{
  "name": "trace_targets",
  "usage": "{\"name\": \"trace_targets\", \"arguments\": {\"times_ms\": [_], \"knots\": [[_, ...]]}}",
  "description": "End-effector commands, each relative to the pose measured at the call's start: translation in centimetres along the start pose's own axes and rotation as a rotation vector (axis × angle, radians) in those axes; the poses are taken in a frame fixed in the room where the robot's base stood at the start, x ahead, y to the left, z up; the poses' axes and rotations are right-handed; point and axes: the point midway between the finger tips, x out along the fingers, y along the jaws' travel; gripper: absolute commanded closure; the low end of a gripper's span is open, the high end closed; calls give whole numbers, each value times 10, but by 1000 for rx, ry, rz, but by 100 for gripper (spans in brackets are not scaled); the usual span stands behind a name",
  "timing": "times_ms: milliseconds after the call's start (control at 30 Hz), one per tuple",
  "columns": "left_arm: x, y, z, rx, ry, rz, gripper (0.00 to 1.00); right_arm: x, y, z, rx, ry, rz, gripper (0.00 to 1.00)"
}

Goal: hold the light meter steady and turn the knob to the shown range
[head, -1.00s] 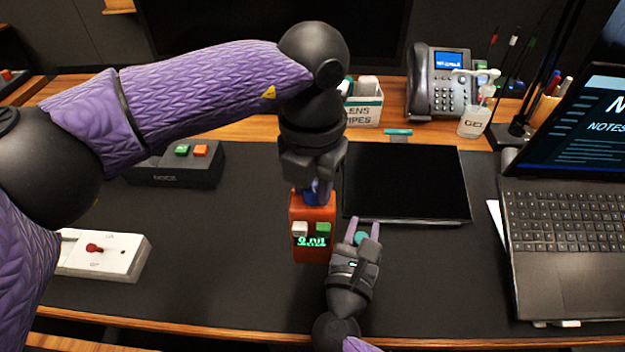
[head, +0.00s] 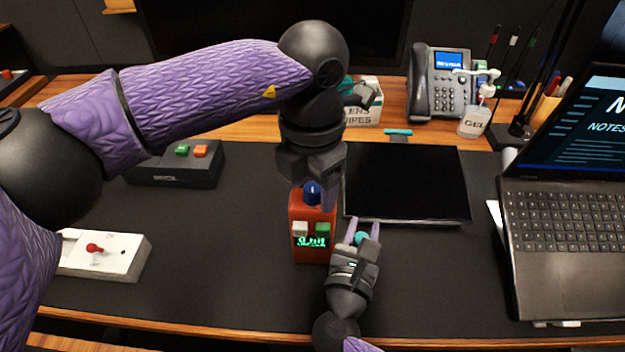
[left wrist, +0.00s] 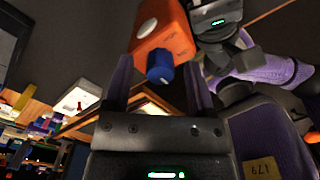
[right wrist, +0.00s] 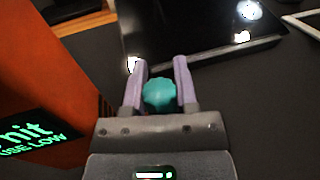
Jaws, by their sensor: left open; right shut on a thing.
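The light meter (head: 313,248) is an orange box standing on the dark mat, with a blue knob (head: 312,192) on top. Its green display in the right wrist view (right wrist: 38,137) includes "nit" and "USE LOW". My left gripper (head: 320,188) is open above the meter; in the left wrist view the blue knob (left wrist: 160,69) lies between its spread fingers. My right gripper (head: 362,230) is shut on a teal lobed piece (right wrist: 159,95) just right of the meter. Whether that piece joins the meter cannot be told.
A black flat panel (head: 405,185) lies behind and right of the meter. A laptop (head: 565,235) stands at the right. A white switch box (head: 110,262) and a dark box with green and orange buttons (head: 180,170) are at the left. The mat's front middle-left is clear.

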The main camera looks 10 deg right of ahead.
Motion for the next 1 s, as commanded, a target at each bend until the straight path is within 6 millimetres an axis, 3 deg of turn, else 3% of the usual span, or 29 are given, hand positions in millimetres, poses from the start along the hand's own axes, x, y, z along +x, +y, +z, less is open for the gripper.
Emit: {"name": "trace_targets", "arguments": {"times_ms": [133, 400, 500, 1000], "knots": [[-24, 0, 1, 0, -3, 4, 29, 0, 0, 0, 0, 0, 0, 100], [-97, 0, 1, -1, -4, 2, 29, 0, 0, 0, 0, 0, 0, 100], [-112, 0, 1, 0, -2, 3, 29, 0, 0, 0, 0, 0, 0, 100], [-119, 0, 0, 0, -1, 0, 29, 0, 0, 0, 0, 0, 0, 100]]}}
